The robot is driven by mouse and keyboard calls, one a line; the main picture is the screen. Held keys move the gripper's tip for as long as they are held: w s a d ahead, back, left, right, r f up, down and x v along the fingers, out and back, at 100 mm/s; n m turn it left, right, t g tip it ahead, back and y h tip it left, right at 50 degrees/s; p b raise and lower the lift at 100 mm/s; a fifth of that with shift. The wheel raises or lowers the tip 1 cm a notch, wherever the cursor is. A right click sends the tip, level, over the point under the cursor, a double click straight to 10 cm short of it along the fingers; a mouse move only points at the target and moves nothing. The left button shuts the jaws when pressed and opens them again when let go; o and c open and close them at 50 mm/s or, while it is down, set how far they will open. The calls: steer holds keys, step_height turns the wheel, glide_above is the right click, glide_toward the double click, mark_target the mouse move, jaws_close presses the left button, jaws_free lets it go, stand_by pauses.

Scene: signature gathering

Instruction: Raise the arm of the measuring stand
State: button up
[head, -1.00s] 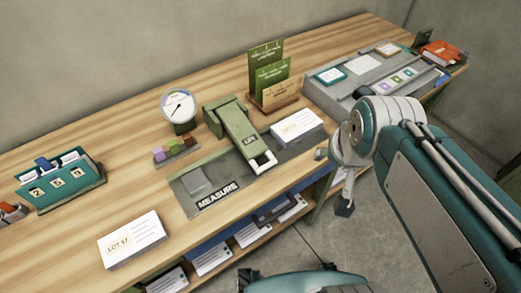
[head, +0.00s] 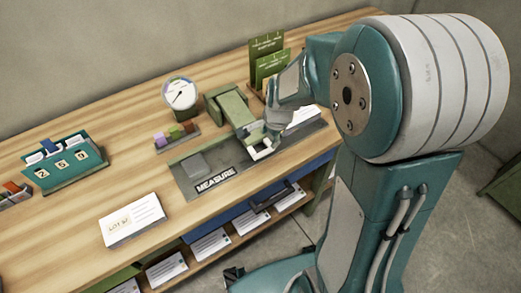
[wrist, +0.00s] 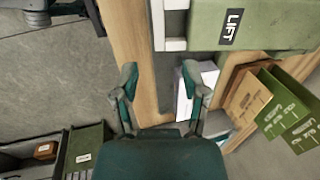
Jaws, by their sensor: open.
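The measuring stand's green arm (head: 238,108) lies low over its dark grey base (head: 179,179), which reads "MEASURE". A white handle (head: 262,153) is at the arm's front end, partly covered by my arm in the head view. In the wrist view, the green arm (wrist: 275,25) with its "LIFT" label is at the top right, and the white handle (wrist: 174,44) is at top centre. My gripper (wrist: 160,84) is open and empty, with its fingertips just short of the handle in that picture. In the head view it is mostly hidden behind my wrist.
A dial gauge (head: 180,98) stands behind the stand, with small coloured blocks (head: 176,134) before it. A green card holder (head: 266,65) is behind my arm. A "LOT 57" card stack (head: 132,220) lies at the front left. The shelf below holds several white cards (head: 210,244).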

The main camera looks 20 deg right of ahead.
mark_target(264, 152)
steer(key=x, duration=0.9)
steer(key=shift+w+f, duration=0.1)
steer(key=shift+f, duration=0.3)
jaws_close()
